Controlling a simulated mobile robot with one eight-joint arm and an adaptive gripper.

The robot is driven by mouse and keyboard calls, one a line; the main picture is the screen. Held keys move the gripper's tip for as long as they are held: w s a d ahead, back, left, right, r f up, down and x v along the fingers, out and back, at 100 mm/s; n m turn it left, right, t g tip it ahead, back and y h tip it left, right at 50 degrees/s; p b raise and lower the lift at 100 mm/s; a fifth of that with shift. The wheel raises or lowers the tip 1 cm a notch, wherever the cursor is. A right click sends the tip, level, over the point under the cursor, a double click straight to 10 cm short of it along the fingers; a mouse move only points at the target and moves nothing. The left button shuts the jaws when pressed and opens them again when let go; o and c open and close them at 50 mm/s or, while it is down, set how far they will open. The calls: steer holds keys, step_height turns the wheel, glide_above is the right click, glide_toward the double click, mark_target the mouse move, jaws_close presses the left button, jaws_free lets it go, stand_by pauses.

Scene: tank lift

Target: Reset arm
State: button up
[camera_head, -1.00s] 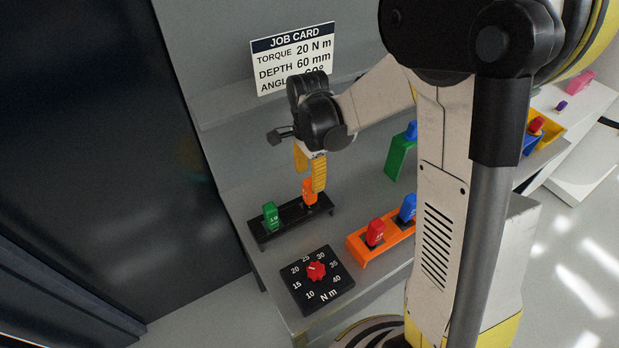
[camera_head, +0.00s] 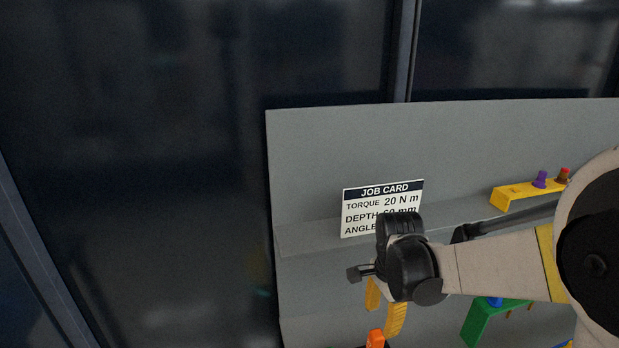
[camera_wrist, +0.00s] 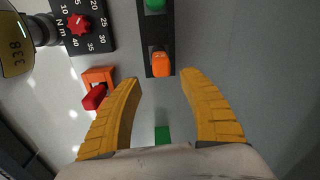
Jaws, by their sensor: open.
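My gripper (camera_head: 384,308) has yellow ribbed fingers and hangs in front of the job card in the head view. In the wrist view its two fingers (camera_wrist: 160,82) are spread apart with nothing between them. The orange piece (camera_wrist: 160,63) stands in the black holder (camera_wrist: 158,35), a little beyond the fingertips. The top of that orange piece (camera_head: 376,338) also shows below my gripper in the head view. My arm runs to the right from the gripper.
The job card (camera_head: 372,197) reads torque 20 N m and is partly covered by my wrist. A yellow rack (camera_head: 515,197) with purple and red pieces stands at right. A green stand (camera_head: 480,322) is below it. The wrist view shows the torque dial (camera_wrist: 80,24) and a red piece (camera_wrist: 94,97).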

steer(key=s+r+n+t+b, duration=0.2)
steer(key=s+n+t+b, duration=0.4)
steer(key=s+n, duration=0.8)
steer(key=shift+s+r+b, duration=0.15)
steer(key=shift+b, duration=1.35)
